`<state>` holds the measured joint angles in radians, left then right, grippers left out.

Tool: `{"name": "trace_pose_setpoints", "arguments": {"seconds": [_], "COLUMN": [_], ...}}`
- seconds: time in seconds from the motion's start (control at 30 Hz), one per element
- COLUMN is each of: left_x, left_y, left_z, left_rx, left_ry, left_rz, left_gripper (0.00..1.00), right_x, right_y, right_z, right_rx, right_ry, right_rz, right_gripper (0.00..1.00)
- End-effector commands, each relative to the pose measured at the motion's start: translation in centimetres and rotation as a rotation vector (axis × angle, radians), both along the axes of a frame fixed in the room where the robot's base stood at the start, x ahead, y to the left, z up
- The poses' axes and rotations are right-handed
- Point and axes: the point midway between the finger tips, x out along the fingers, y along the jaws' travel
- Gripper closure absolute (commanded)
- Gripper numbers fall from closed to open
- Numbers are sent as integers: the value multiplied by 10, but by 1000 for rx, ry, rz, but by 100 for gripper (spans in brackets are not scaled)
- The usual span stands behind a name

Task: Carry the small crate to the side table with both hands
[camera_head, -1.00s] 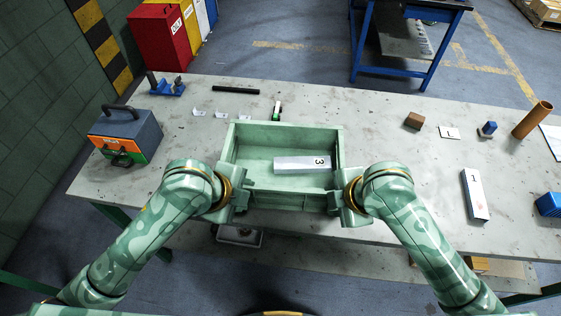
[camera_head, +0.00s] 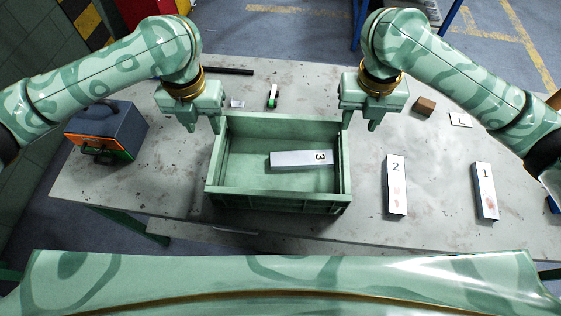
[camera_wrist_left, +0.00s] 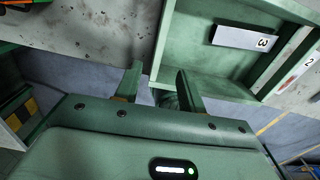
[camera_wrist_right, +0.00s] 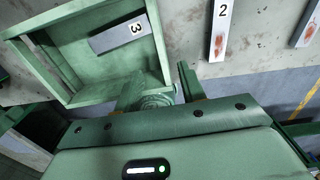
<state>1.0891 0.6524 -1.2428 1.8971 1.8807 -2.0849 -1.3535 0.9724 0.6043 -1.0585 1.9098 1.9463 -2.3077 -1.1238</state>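The small green crate (camera_head: 282,203) sits on the grey bench, with a light metal bar marked 3 (camera_head: 295,160) lying in it. My left gripper (camera_head: 204,126) is open at its back left corner. In the left wrist view the left wall (camera_wrist_left: 163,45) lines up between the fingers. My right gripper (camera_head: 360,123) is open at the back right corner. In the right wrist view the right wall (camera_wrist_right: 158,45) lines up between the fingers. I cannot tell whether the fingers touch the crate. A blue-framed table leg (camera_head: 357,30) shows at the top; most of that table is hidden.
Bars marked 2 (camera_head: 396,180) and 1 (camera_head: 486,190) lie on the bench (camera_head: 420,228) right of the crate. A brown block (camera_head: 424,107) is behind them. A grey and orange toolbox (camera_head: 106,130) stands at left. The bench's front edge runs close before the crate.

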Motion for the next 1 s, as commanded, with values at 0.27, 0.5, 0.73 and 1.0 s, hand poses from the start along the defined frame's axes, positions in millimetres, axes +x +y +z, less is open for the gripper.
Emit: {"name": "trace_pose_setpoints", "arguments": {"seconds": [0.27,0.5,0.73,1.0], "left_x": [0,0,0,1], "left_y": [-1,-1,-1,-1], "left_z": [-22,-69,-115,-153], "left_rx": [-3,-3,-2,-2], "left_ry": [3,4,3,0], "left_rz": [3,5,6,4], "left_gripper": [60,60,60,60], "right_x": [-1,-1,-1,0], "right_y": [1,1,1,1], "right_z": [-23,-70,-115,-153], "right_rx": [3,3,2,2], "right_ry": [6,7,7,4], "right_rz": [-3,-5,-6,-6], "right_gripper": [60,60,60,60]}}
